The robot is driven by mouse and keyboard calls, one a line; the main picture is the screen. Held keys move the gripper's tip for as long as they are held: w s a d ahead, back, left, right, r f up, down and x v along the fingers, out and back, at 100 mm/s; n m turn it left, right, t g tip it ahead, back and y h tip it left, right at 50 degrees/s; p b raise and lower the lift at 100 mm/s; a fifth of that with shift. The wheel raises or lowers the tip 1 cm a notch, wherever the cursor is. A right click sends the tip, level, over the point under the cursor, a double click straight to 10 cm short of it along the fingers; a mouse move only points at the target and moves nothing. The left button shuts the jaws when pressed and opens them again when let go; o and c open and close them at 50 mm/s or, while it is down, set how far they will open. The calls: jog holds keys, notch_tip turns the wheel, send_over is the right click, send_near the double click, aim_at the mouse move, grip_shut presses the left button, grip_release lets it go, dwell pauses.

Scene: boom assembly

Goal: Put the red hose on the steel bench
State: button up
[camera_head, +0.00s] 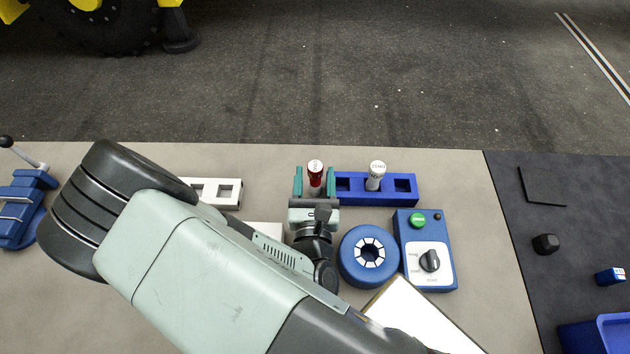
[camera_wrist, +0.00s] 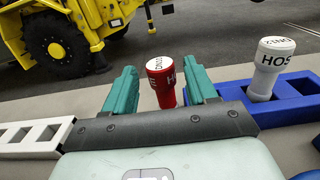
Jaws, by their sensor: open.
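The red hose (camera_head: 315,178) is an upright red piece with a white lettered cap. It stands between the two teal fingers of my gripper (camera_head: 315,181). The fingers are open, one on each side of it. In the wrist view the red hose (camera_wrist: 163,84) shows between the fingertips (camera_wrist: 160,88), with a gap to each finger. Its lower end is hidden behind my gripper, so I cannot tell what it rests in. The pale grey bench top (camera_head: 470,190) spreads under my arm; I cannot tell whether it is the steel bench.
A blue slotted rack (camera_head: 403,187) holds a white hose (camera_head: 376,176) close on the right. A white slotted rack (camera_head: 229,193) lies left. A blue ring (camera_head: 352,268), a control box (camera_head: 412,248) and a blue vise (camera_head: 22,215) stand nearby. A dark surface (camera_head: 560,205) lies right.

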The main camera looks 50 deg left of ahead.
jog(key=shift+r, duration=1.5)
jog(key=w+d+r+m+t+h, duration=0.6)
jog(key=w+d+r+m+h, duration=0.6)
jog(key=w+r+m+h, duration=0.2)
jog(key=w+d+r+m+g+h, duration=0.3)
jog(key=d+r+m+g+h, duration=0.2)
jog(key=d+m+h, duration=0.4)
jog(key=s+d+r+m+g+y, duration=0.1)
jog(key=s+d+r+m+g, duration=0.25)
jog(key=d+m+g, duration=0.4)
jog(key=s+d+r+m+g+y, duration=0.15)
jog(key=s+d+m+g, duration=0.3)
jog(key=d, duration=0.55)
jog(key=s+r+m+t+y, duration=0.3)
jog(key=s+r+m+y, duration=0.2)
jog(key=r+m+y, duration=0.2)
notch_tip(320, 180, up, 3)
jog(key=m, duration=0.2)
jog(key=shift+s+m+t+y, duration=0.3)
jog(key=shift+s+t+y, duration=0.05)
jog(key=shift+s+t, duration=0.05)
